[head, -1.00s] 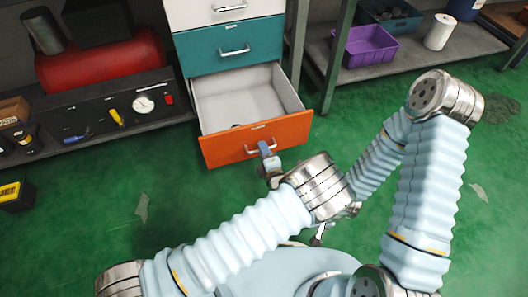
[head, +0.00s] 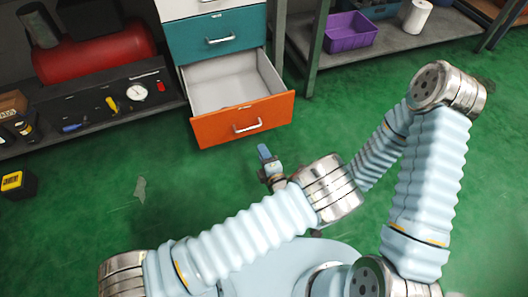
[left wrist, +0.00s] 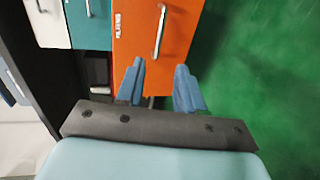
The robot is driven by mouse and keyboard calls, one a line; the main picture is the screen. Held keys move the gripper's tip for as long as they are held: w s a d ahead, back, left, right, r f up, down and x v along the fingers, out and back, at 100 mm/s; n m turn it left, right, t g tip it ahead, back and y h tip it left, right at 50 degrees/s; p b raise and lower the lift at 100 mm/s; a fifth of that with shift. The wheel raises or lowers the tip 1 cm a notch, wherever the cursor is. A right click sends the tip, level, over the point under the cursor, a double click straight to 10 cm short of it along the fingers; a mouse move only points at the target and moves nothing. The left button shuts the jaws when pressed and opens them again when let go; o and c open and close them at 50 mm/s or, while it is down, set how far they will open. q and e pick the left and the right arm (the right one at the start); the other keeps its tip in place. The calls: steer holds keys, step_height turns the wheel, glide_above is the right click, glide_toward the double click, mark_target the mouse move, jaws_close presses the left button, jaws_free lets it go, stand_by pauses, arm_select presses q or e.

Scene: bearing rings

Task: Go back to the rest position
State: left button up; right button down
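My left gripper (head: 266,160) is in front of the open orange drawer (head: 240,122), apart from its handle (head: 247,127). In the left wrist view the two blue fingers of my left gripper (left wrist: 160,85) stand apart with nothing between them. The orange drawer front (left wrist: 150,50) and its silver handle (left wrist: 160,32) lie beyond the fingertips. My right gripper cannot be made out in the head view; only the right arm shows there.
The drawer is pulled out of a cabinet with a teal drawer (head: 215,35) above. A shelf at the right holds a purple bin (head: 350,33). A yellow-black box (head: 18,184) sits on the left floor.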

stand_by(0.5)
arm_select(q)
steer(key=s+a+f+n+g+y+p, duration=0.1)
steer(key=s+a+f+n+g, duration=0.3)
steer(key=s+a+n+g, duration=0.3)
steer(key=s+a+f+n+g+y+p, duration=0.1)
steer(key=s+a+f+n+g, duration=0.3)
steer(key=s+a+n+g, duration=0.4)
steer(key=s+d+n+g+h, duration=0.4)
steer(key=s+n+h, duration=0.4)
steer(key=n, duration=0.8)
steer(key=w+r+n+t+h+p, duration=0.1)
steer(key=w+r+n+t+h, duration=0.1)
steer(key=n, duration=0.8)
steer(key=w+r+n+t+h, duration=0.1)
steer(key=w+r+n+t, duration=0.1)
steer(key=n, duration=0.8)
steer(key=shift+w+a+r+n+t+h+p, duration=0.35)
steer(key=shift+r+t, duration=0.25)
steer(key=shift+r, duration=0.25)
